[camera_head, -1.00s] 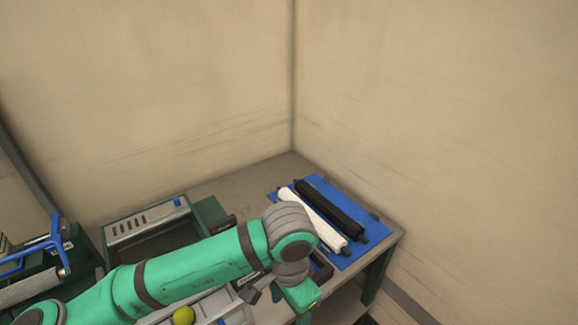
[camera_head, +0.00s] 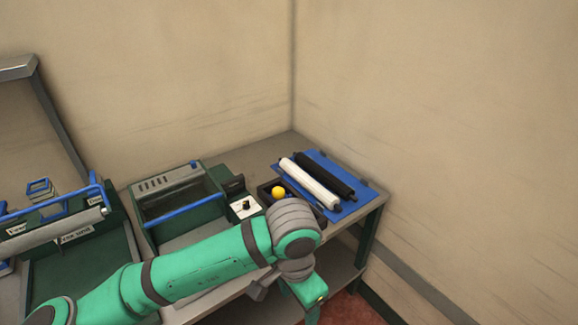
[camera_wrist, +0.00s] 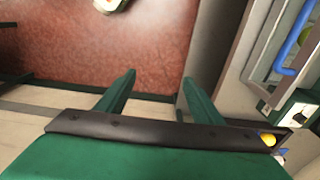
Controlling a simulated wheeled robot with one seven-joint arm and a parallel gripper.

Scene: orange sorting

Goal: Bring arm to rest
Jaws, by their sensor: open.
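My arm stretches across the lower part of the head view, with the wrist bent down near the bench's front edge. My gripper (camera_wrist: 158,82) shows two green fingers apart in the wrist view, with nothing between them. Beyond them is reddish floor. An orange ball (camera_head: 278,192) lies in a small dark tray just behind my wrist in the head view. A yellow-orange patch, probably the same ball, shows at the lower right of the wrist view (camera_wrist: 268,140).
The bench (camera_head: 255,157) stands in the wall corner. A blue mat (camera_head: 352,208) holds a white roller (camera_head: 310,182) and a black roller (camera_head: 328,175). A green machine with a blue bar (camera_head: 183,211) and another blue-handled unit (camera_head: 75,255) stand left. Floor right of the bench is open.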

